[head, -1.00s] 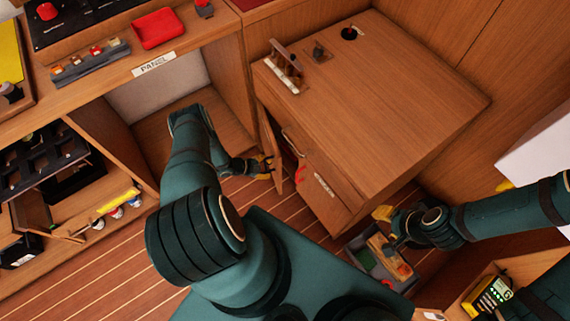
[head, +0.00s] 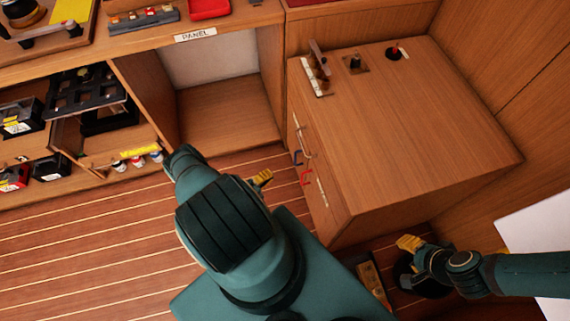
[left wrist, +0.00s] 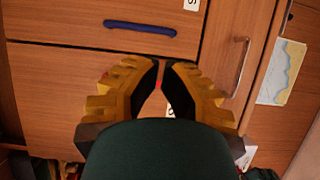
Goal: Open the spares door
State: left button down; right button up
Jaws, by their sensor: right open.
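The wooden cabinet (head: 430,130) stands right of centre in the head view. Its front, seen steeply, carries a silver handle (head: 306,142), a blue handle (head: 297,157) and a red handle (head: 307,177). In the left wrist view, the panel with the blue handle (left wrist: 140,28) looks flush; the silver handle (left wrist: 238,68) is to its right. The labels are cut off or too small to read, so I cannot tell which is the spares door. My right gripper (head: 409,243) is open, beside the cabinet's right side.
An open shelf with black boxes (head: 88,95) stands at left, below the counter marked PANEL (head: 195,34). A tray (head: 372,280) lies on the floor at the cabinet's front right, partly hidden by my body. Striped floor (head: 90,245) at left is clear.

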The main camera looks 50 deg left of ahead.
pick_arm(q)
jog(key=w+b, duration=0.1)
jog(key=w, duration=0.8)
jog(key=shift+w, duration=0.4)
jog(key=shift+s+a, duration=0.2)
jog(key=shift+s, duration=0.05)
dwell(2.3)
jog(key=shift+s, duration=0.1)
